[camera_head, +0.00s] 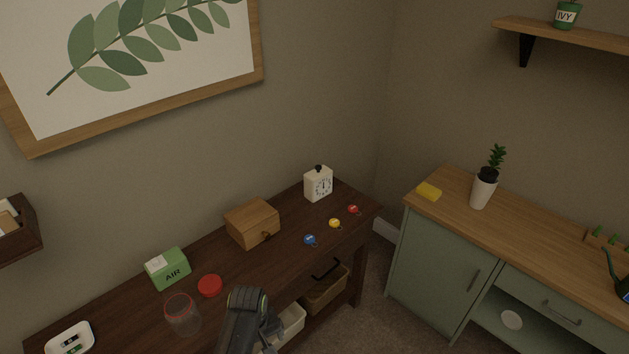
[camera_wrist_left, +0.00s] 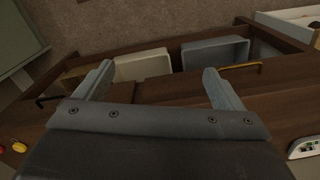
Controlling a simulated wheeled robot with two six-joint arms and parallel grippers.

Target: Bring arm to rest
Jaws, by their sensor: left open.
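My left arm shows at the bottom middle of the head view, in front of the dark wooden table (camera_head: 120,305). Its gripper shows in the left wrist view (camera_wrist_left: 158,85), with two grey fingers spread wide and nothing between them. The fingers point over the table's front edge, with bins on the lower shelf beyond. In the head view the arm is close to a glass jar (camera_head: 182,316) and a red lid (camera_head: 210,286); I cannot tell whether it touches anything. My right gripper is in neither view.
A green cabinet (camera_head: 432,262) stands right, carrying a potted plant (camera_head: 482,192) and sponge (camera_head: 429,191).

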